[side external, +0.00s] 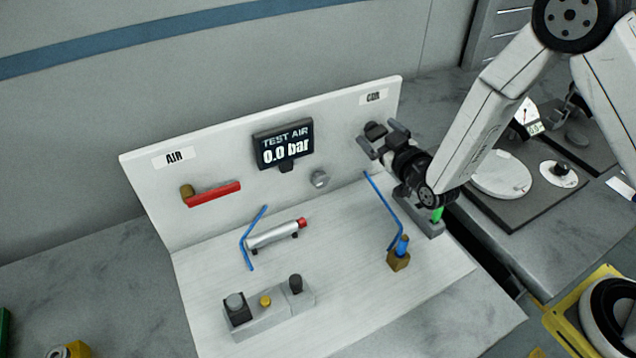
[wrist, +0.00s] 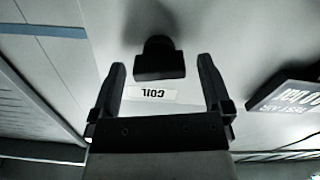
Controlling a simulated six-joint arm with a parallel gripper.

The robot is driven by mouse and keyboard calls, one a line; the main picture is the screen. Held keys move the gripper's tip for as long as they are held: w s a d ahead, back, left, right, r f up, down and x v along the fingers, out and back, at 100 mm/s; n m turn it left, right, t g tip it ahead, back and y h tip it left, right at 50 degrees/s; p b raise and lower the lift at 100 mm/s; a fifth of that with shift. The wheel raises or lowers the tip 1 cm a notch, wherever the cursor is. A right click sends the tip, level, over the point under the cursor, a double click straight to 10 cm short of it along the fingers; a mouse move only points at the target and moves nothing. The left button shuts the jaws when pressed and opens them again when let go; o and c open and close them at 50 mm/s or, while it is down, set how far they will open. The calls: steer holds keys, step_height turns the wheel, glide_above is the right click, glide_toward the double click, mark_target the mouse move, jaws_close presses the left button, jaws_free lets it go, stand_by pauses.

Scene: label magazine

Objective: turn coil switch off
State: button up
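The coil switch is a black knob (side external: 375,130) on the right end of the upright white panel (side external: 222,160). A COIL label (side external: 373,97) is above it. In the wrist view the knob (wrist: 159,60) shows a dark bar across its front, lying nearly level in the picture, with the upside-down COIL label (wrist: 152,94) below. My gripper (side external: 381,136) is open in front of the knob. In the wrist view my gripper (wrist: 160,65) has one finger on each side of the knob, with a clear gap on both sides. I cannot tell how deep the fingertips reach.
A display (side external: 284,146) reads TEST AIR 0.0 bar. A red lever (side external: 213,194) is at the left under the AIR label (side external: 174,157). A silver cylinder (side external: 275,235), a button block (side external: 268,312) and a brass fitting (side external: 398,261) stand on the white base. Another station lies at right.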

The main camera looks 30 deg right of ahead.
steer(key=shift+s, duration=0.15)
steer(key=s, duration=0.7)
steer(key=shift+s, duration=0.3)
steer(key=shift+r, duration=0.15)
steer(key=c, duration=0.6)
step_height(320, 180, up, 5)
steer(key=m, duration=1.8)
steer(key=shift+c, duration=0.2)
steer(key=shift+f, duration=2.9)
steer(key=shift+w, duration=0.1)
